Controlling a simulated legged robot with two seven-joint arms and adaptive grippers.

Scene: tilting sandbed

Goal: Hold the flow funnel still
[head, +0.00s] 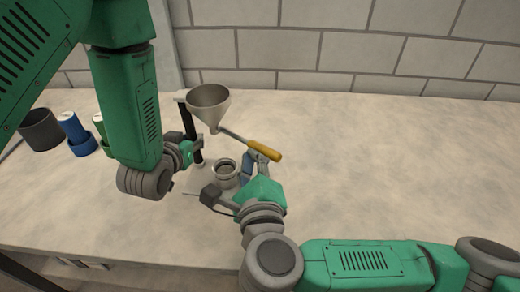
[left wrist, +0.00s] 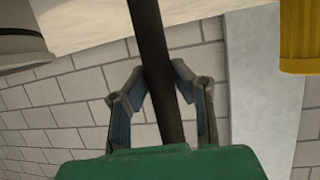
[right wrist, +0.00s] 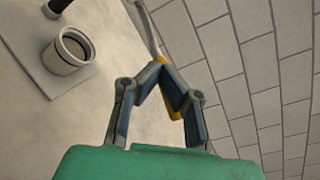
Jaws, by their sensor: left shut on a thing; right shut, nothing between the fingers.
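The grey metal funnel (head: 209,104) sits at the top of a black post (head: 190,118). A metal rod with a yellow handle (head: 264,151) slants down right from below it. My left gripper (head: 190,146) is shut on the post; in the left wrist view the fingers (left wrist: 153,72) pinch the post (left wrist: 148,28). My right gripper (head: 254,157) is beside the yellow handle. In the right wrist view its fingertips (right wrist: 162,72) are together and empty, with the handle (right wrist: 174,108) partly hidden behind them.
A small metal cup (head: 226,169) stands below the funnel on a base plate (right wrist: 22,50). The table (head: 400,160) is clear at the right; a block wall (head: 370,50) stands behind.

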